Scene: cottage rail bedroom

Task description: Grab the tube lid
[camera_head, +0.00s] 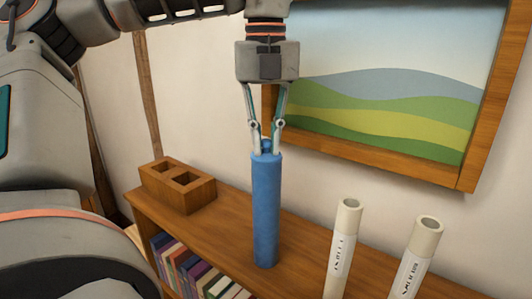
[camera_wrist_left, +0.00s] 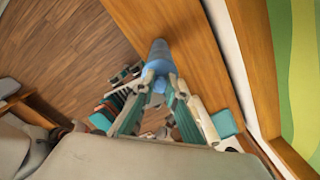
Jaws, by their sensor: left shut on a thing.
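A blue tube (camera_head: 266,210) stands upright on the wooden shelf top in the head view. Its blue lid (camera_head: 266,147) has a small knob at the top end. My left gripper (camera_head: 266,150) points straight down over the tube, with its fingers shut on the lid's knob. The lid sits at the tube's top; I cannot tell whether there is any gap between them. In the left wrist view the blue tube (camera_wrist_left: 159,50) extends away beyond the fingertips, and the fingers partly hide the lid. My right gripper is not in view.
Two white tubes with open tops, one nearer (camera_head: 343,245) and one farther right (camera_head: 418,255), stand right of the blue tube. A wooden block with two square holes (camera_head: 165,188) is at the shelf's left. Books (camera_head: 190,268) fill the shelf below. A framed picture (camera_head: 390,165) hangs behind.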

